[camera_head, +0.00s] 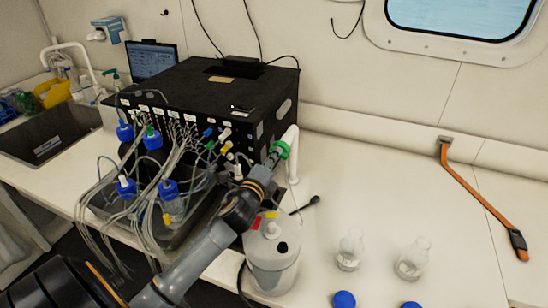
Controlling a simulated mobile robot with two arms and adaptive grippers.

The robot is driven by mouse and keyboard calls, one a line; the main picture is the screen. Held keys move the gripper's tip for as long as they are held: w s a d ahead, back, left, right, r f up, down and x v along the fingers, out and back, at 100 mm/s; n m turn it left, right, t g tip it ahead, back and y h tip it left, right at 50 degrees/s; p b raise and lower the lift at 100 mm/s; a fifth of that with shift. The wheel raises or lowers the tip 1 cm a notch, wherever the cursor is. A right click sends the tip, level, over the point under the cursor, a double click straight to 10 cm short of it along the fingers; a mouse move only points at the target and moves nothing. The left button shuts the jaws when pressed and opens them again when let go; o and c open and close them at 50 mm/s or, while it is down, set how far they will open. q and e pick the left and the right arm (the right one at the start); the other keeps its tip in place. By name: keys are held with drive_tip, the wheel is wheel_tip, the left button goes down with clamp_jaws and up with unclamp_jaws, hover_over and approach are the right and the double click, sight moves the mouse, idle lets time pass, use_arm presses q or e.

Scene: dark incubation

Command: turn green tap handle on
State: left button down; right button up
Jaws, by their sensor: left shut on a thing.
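The green tap handle (282,149) sits at the upper end of my left arm, in front of the white curved tap (293,165) beside the black incubation box. My left gripper (273,158) reaches up from the lower left and is shut on the green handle. The gripper hides part of the handle, and the fingers are too small to make out well. I cannot tell how far the handle is turned. My right gripper is not in view.
The black box (215,85) with cables and blue-capped bottles (150,138) stands left of the tap. Two glass flasks (350,248) (413,258) and an orange strap (480,200) are on the right counter, which has free room.

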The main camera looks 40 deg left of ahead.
use_arm(q)
drive_tip(key=c, duration=1.4)
unclamp_jaws()
drive_tip(key=shift+a, duration=0.1)
drive_tip(key=v, duration=1.2)
